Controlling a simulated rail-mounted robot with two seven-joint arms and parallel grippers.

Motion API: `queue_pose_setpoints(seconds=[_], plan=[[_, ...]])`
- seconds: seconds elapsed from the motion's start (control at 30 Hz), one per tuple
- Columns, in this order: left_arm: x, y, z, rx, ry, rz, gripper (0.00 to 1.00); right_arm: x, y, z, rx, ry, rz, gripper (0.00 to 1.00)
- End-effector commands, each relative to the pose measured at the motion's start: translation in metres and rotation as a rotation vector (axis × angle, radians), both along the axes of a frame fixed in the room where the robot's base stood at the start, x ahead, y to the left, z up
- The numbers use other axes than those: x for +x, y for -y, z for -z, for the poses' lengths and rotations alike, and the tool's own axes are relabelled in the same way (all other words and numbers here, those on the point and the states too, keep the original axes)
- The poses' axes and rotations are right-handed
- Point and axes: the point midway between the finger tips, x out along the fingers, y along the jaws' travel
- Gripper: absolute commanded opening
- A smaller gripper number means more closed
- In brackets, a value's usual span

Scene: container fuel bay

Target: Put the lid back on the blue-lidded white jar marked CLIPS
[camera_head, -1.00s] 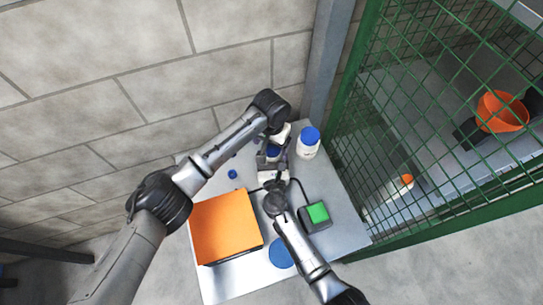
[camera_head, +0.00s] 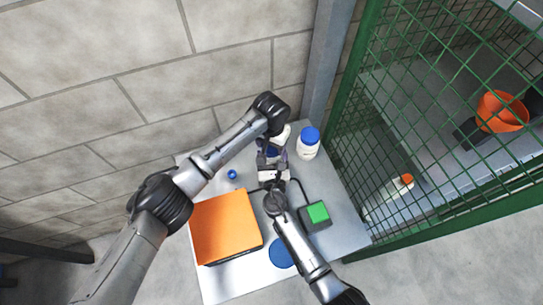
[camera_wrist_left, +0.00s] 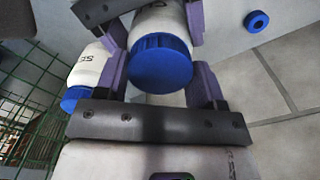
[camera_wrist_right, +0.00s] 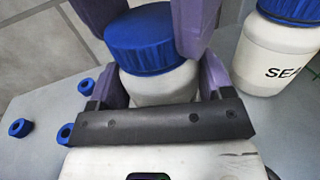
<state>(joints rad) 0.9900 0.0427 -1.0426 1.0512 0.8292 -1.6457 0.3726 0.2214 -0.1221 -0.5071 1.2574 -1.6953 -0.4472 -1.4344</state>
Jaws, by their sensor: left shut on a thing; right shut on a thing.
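A white jar (camera_wrist_right: 165,88) with a ribbed blue lid (camera_wrist_right: 152,38) on its top is between my two grippers. Its label is hidden, so I cannot read it. My left gripper (camera_wrist_left: 160,66) is shut on the blue lid, which also shows in the left wrist view (camera_wrist_left: 162,63). My right gripper (camera_wrist_right: 162,82) is shut on the white jar body, with its purple fingers on both sides. The lid meets the jar mouth with no clear gap, but I cannot tell whether it is screwed down. In the head view the grippers mostly cover the jar.
A second blue-lidded white jar (camera_head: 308,143), with a label starting "SEA" in the right wrist view (camera_wrist_right: 278,45), stands close by. Small blue rings (camera_wrist_right: 18,128), an orange box (camera_head: 225,226), a green-topped device (camera_head: 317,212) and a blue disc (camera_head: 281,253) are on the table. Green mesh (camera_head: 385,120) borders the right.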

Motion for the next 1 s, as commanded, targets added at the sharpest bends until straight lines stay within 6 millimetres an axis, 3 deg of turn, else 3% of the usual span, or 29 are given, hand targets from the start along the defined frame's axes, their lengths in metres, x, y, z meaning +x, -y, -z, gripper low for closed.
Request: queue_pose_setpoints(seconds=[0.2,0.23,0.53,0.83,1.0], plan=[[0.0,0.0,0.0,0.001,0.0,0.008,0.34,0.0,0.0,0.001,0.0,-0.001,0.0,0.07],[0.0,0.0,0.0,0.001,0.0,0.008,0.63,0.0,0.0,0.001,0.0,-0.001,0.0,0.07],[0.0,0.0,0.0,0.0,0.0,0.008,0.92,0.0,0.0,0.001,0.0,-0.001,0.0,0.07],[0.0,0.0,-0.003,0.0,0.001,0.009,0.92,0.0,0.0,0.0,0.0,-0.001,0.0,0.07],[0.001,0.0,-0.024,-0.001,0.003,0.01,0.92,0.0,0.0,0.0,0.0,-0.001,0.0,0.07]])
